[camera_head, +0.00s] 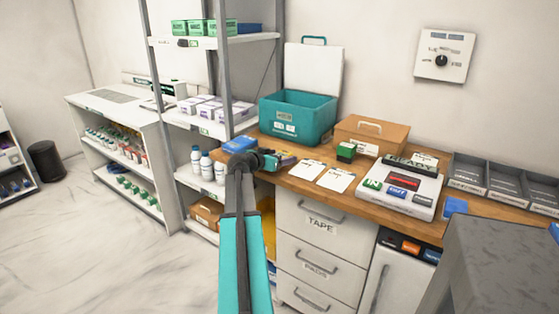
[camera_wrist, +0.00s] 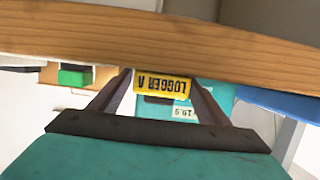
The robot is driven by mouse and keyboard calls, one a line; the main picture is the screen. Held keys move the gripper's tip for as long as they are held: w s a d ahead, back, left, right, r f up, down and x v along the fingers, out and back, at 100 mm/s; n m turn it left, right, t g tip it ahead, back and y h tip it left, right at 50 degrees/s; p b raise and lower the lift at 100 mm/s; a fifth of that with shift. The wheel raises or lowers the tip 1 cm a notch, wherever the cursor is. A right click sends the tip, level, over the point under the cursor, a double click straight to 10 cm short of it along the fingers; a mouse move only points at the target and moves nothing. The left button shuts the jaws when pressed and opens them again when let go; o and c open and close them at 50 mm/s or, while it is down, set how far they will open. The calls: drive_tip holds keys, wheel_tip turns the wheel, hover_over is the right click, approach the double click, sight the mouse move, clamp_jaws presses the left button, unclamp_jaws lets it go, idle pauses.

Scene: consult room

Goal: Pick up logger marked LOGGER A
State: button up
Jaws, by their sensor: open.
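The logger (camera_wrist: 163,85) shows in the wrist view as a yellow label reading LOGGER A, upside down in the picture. It lies between the tips of my gripper (camera_wrist: 161,80), whose two dark fingers stand apart on either side of it. I cannot tell whether they touch it. A teal surface with a small white label shows behind. In the head view my gripper (camera_head: 268,160) is low over the left part of the wooden counter (camera_head: 305,185); the logger is hard to make out there.
A blue box (camera_head: 240,145) lies just left of my gripper. The teal bin (camera_head: 300,115) with its lid up stands behind. An orange-brown box (camera_head: 370,134), a green block (camera_head: 346,151), white cards (camera_head: 336,180) and a white panel device (camera_head: 398,188) are to the right.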

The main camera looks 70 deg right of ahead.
drive_tip(key=c, duration=1.2)
drive_tip(key=shift+r, duration=0.2)
drive_tip(key=shift+c, duration=0.2)
drive_tip(key=shift+r, duration=1.5)
drive_tip(key=s+a+r+b, duration=0.1)
drive_tip(key=s+a+b, duration=0.1)
drive_tip(key=a, duration=0.5)
drive_tip(key=s+a+b, duration=0.1)
drive_tip(key=a, duration=0.7)
drive_tip(key=shift+s+a+r+b, duration=0.3)
drive_tip(key=shift+s+r+b, duration=0.05)
drive_tip(key=shift+s, duration=0.05)
